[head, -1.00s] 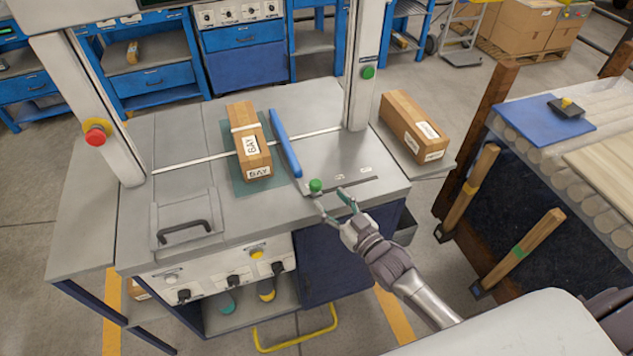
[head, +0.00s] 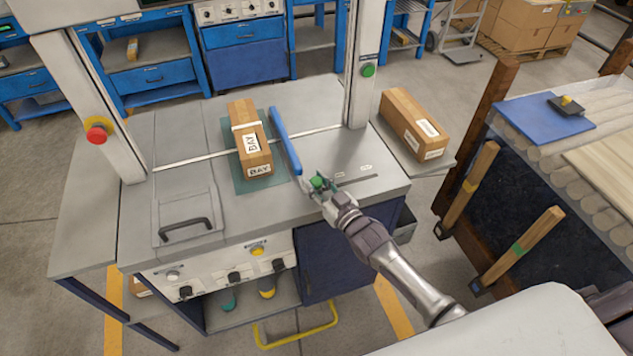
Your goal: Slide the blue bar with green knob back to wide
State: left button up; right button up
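The blue bar (head: 284,140) lies on the grey machine table, just right of the box on the green mat. Its green knob (head: 318,183) is at the near right end. My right gripper (head: 319,185) has its fingers at the knob, seemingly one on each side. The fingertips are small and partly hidden, so I cannot tell whether they are shut on it. A slot with small white labels (head: 353,172) runs in the table to the right of the knob. My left gripper is not in view.
A labelled brown box (head: 249,139) stands on the green mat (head: 219,133), left of the bar with a narrow gap. Another box (head: 413,124) sits on the right side shelf. Frame posts (head: 362,65) flank the table. The table right of the bar is clear.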

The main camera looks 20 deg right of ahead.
aim_at(374, 177)
grip_shut()
jog(key=shift+d, duration=0.1)
jog(key=d+b, duration=0.1)
jog(key=d, duration=0.4)
jog(key=d+b, duration=0.1)
jog(key=d, duration=0.4)
jog(key=d+b, duration=0.1)
jog(key=d, duration=0.4)
jog(key=shift+w+d, duration=0.2)
jog(key=shift+w, duration=0.1)
jog(key=shift+d, duration=0.4)
jog(key=o, duration=0.8)
grip_release()
jog(key=shift+d, duration=0.15)
jog(key=shift+s, duration=0.15)
